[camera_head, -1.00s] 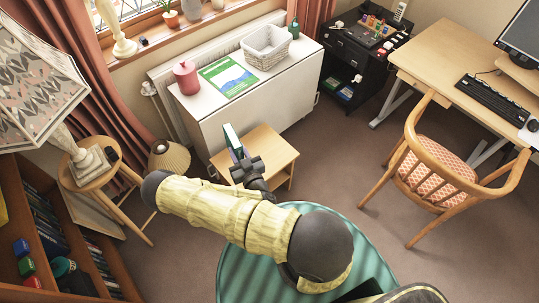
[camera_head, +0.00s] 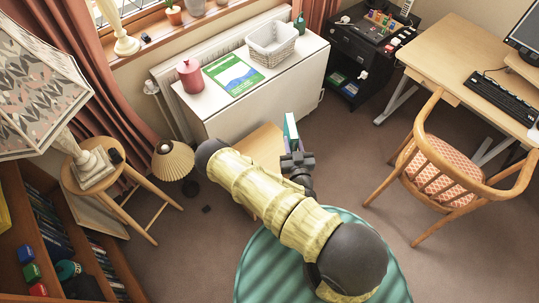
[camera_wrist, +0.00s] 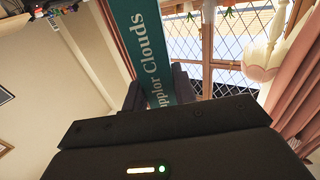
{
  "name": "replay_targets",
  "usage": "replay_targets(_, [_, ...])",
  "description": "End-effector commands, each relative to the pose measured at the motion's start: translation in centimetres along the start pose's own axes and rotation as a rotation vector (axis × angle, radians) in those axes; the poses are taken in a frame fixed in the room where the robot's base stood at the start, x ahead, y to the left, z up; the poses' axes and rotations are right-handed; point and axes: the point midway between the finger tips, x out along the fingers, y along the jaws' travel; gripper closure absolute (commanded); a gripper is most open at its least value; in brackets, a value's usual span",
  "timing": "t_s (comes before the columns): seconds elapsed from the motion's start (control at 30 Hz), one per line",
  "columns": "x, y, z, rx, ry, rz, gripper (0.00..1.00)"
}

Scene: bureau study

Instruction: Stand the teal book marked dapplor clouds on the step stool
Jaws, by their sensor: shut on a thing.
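The teal book (camera_wrist: 150,45) is upright between the fingers in the wrist view, its spine lettering reading "pplor Clouds". In the head view the book (camera_head: 291,131) shows as a narrow teal and white slab. My gripper (camera_head: 297,158) is shut on the book's lower end; it also shows in the wrist view (camera_wrist: 158,88). The light wooden step stool (camera_head: 258,142) stands in front of the white cabinet, largely hidden behind my arm. The book is at the right of the stool in the picture, and I see no contact between them.
A white cabinet (camera_head: 290,92) carries a red canister (camera_head: 190,76), a green and blue booklet (camera_head: 233,75) and a white basket (camera_head: 272,44). A wooden chair (camera_head: 440,170) stands right. A small pleated lamp (camera_head: 173,160) is left of the stool. Carpet is free between stool and chair.

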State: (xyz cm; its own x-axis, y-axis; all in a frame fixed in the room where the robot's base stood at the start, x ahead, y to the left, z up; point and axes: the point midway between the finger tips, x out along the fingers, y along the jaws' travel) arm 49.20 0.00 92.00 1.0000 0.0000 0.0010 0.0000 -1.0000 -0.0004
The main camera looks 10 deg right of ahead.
Motion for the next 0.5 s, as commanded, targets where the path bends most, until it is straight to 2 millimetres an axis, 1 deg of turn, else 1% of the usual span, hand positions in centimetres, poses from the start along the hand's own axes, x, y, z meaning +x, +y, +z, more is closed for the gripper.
replay_targets(0.37, [0.02,-0.08,-0.07,0.000,0.002,-0.002,1.00])
replay_targets(0.5, [0.14,-0.18,0.29,0.000,0.003,0.000,1.00])
